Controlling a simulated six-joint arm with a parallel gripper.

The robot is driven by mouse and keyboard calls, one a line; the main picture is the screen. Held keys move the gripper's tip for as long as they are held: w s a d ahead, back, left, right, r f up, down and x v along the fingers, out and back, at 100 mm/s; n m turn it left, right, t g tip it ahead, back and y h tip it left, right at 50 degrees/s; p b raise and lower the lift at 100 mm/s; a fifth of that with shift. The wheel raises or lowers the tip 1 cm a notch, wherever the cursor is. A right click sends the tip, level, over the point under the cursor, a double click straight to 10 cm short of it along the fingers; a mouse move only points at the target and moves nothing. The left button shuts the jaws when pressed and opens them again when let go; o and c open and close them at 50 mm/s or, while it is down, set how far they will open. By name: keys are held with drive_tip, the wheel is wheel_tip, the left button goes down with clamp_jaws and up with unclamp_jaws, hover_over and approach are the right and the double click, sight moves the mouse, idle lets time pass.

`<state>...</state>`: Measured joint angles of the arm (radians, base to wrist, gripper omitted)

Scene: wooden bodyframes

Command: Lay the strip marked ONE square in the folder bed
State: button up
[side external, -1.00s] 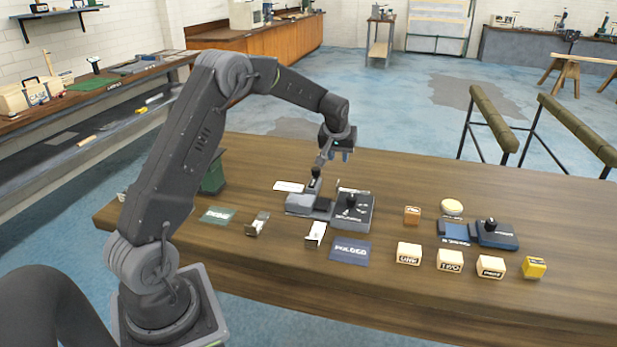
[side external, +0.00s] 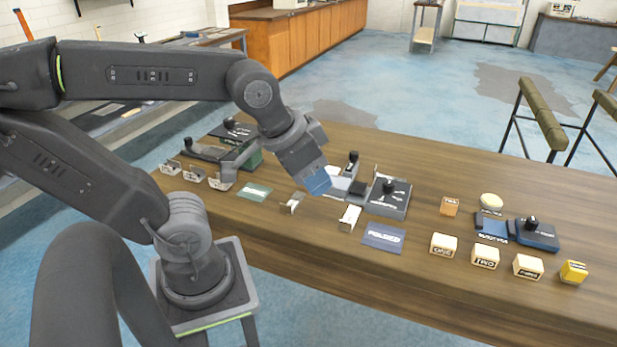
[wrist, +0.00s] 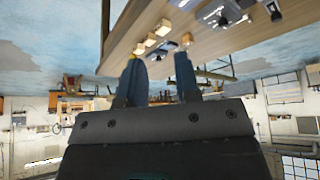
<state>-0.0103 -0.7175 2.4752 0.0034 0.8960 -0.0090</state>
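My gripper (side external: 318,182) hangs above the table, left of a grey knobbed device (side external: 388,197) that may be the folder. In the wrist view its two blue fingers (wrist: 159,75) stand apart with nothing between them. A pale metal strip (side external: 349,218) lies in front of the device and another bent one (side external: 291,203) lies left of it. I cannot read ONE on any strip. The device's bed is partly hidden behind my gripper.
A blue mat (side external: 384,237) marked FOLDED and a green mat (side external: 254,191) lie on the table. Pale blocks marked ONE (side external: 443,244) and TWO (side external: 485,257), a yellow block (side external: 573,272) and a blue device (side external: 535,234) stand at right.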

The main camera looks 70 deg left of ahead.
drive_tip(key=shift+o, duration=0.3)
drive_tip(key=shift+s+d+f, duration=0.15)
drive_tip(key=shift+s+f, duration=0.05)
drive_tip(key=shift+s, duration=0.25)
